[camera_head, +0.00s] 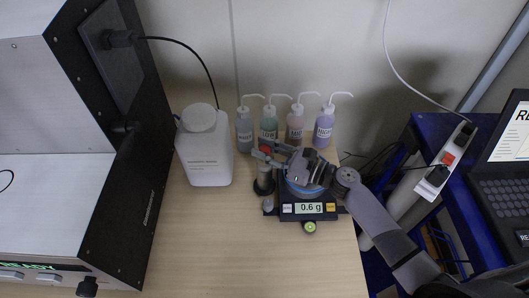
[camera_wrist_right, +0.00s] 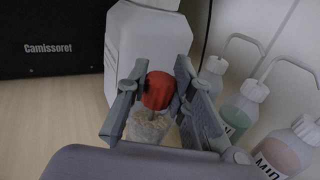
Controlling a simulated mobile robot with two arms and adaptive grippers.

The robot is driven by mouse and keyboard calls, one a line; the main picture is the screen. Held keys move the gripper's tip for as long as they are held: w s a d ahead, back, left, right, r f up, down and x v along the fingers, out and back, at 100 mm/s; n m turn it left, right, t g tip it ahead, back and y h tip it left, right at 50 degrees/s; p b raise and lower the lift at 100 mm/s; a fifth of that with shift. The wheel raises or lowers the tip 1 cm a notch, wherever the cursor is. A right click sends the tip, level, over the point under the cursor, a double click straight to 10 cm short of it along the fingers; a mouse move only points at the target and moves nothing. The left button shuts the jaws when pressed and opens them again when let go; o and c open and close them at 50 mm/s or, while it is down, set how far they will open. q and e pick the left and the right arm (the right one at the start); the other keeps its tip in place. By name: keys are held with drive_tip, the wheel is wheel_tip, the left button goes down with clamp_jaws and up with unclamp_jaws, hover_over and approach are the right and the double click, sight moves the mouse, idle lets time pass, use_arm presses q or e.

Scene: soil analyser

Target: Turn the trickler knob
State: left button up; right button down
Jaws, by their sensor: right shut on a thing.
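The red trickler knob (camera_wrist_right: 157,90) sits between the two fingers of my right gripper (camera_wrist_right: 155,88) in the right wrist view. The gripper is shut on it. Below the knob is the clear trickler body (camera_wrist_right: 148,126) with pale grains inside. In the head view my right gripper (camera_head: 266,149) reaches in from the right over the balance (camera_head: 290,214). The trickler's dark stand (camera_head: 264,184) is left of the balance. The balance display (camera_head: 309,208) reads 0.6 g. My gripper and wrist hide most of the balance pan. My left gripper is not in view.
A white jug (camera_head: 207,160) stands left of the trickler. Several wash bottles (camera_head: 323,130) stand behind it, close to the gripper. A large black and silver machine (camera_head: 130,140) is at the left. The table (camera_head: 220,245) is clear in front.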

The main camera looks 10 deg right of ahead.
drive_tip(key=n+g+y+b, duration=0.2)
drive_tip(key=n+g+b, duration=0.1)
drive_tip(key=g, duration=0.1)
drive_tip(key=n+g+y+b, duration=0.2)
drive_tip(key=n+g+b, duration=0.1)
drive_tip(key=g+b, duration=0.1)
drive_tip(key=shift+w+f+g, duration=0.1)
drive_tip(key=shift+f+g, duration=0.1)
drive_tip(key=shift+g, duration=0.3)
drive_tip(key=shift+r+n+g+b, duration=0.15)
drive_tip(key=shift+n+g+b, duration=1.55)
drive_tip(key=shift+g, duration=0.6)
drive_tip(key=c, duration=1.4)
unclamp_jaws()
drive_tip(key=shift+o, duration=0.2)
drive_tip(key=d, duration=0.7)
drive_tip(key=shift+w+d, duration=0.2)
drive_tip(key=shift+w, duration=0.15)
